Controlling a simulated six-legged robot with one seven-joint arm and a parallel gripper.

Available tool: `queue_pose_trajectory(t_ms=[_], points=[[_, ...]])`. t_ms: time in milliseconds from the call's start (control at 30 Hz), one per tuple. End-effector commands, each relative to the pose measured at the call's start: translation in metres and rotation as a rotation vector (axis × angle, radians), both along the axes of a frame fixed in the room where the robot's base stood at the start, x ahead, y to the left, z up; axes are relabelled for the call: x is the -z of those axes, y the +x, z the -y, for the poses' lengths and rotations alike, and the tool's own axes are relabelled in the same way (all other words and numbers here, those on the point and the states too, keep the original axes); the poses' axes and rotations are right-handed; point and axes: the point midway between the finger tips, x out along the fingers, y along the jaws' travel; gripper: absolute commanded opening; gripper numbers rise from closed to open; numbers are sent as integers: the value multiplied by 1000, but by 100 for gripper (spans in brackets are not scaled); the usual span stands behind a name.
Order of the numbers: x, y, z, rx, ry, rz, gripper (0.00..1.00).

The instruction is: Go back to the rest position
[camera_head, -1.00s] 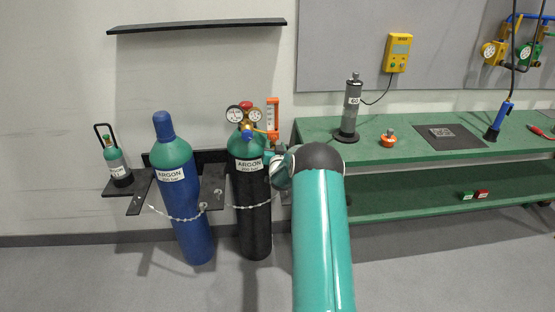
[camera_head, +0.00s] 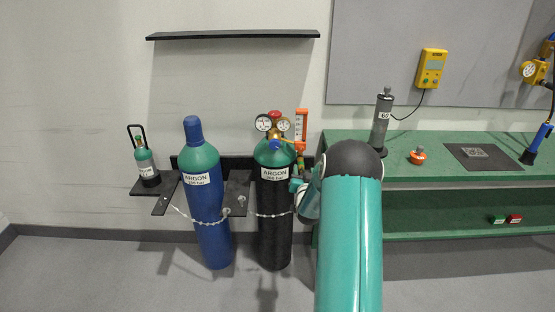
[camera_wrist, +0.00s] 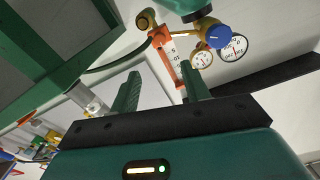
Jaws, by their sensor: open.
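My arm, green with a dark joint, rises in the front of the head view and hides part of the bench edge. My gripper shows in the wrist view (camera_wrist: 160,92), with its two green fingers apart and nothing between them. Beyond the fingers are the orange flowmeter (camera_wrist: 172,60) and the regulator gauges (camera_wrist: 218,50). In the head view the regulator (camera_head: 274,125) sits on the black argon cylinder (camera_head: 275,215), just left of my arm. I cannot see the fingertips in the head view.
A blue argon cylinder (camera_head: 212,230) stands chained left of the black one. A small cylinder (camera_head: 146,165) sits on a wall bracket. The green bench (camera_head: 450,172) at right holds a grey cylinder (camera_head: 381,120) and an orange-based item (camera_head: 418,156). A black shelf (camera_head: 235,35) is above.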

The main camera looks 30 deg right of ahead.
Motion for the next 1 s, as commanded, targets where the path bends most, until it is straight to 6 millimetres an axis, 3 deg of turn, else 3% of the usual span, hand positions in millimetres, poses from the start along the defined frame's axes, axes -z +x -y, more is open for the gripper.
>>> queue_pose_trajectory(t_ms=[233, 367, 533, 667, 867, 1000], points=[[-3, 2, -2, -4, 1, -5, 47], [-22, 10, -20, -37, 5, -41, 47], [-69, 22, -75, -121, 23, -161, 47], [-103, 18, -125, -188, 37, -268, 47], [-147, -9, -199, -279, 54, -428, 47], [-171, -42, -249, -340, 64, -539, 47]])
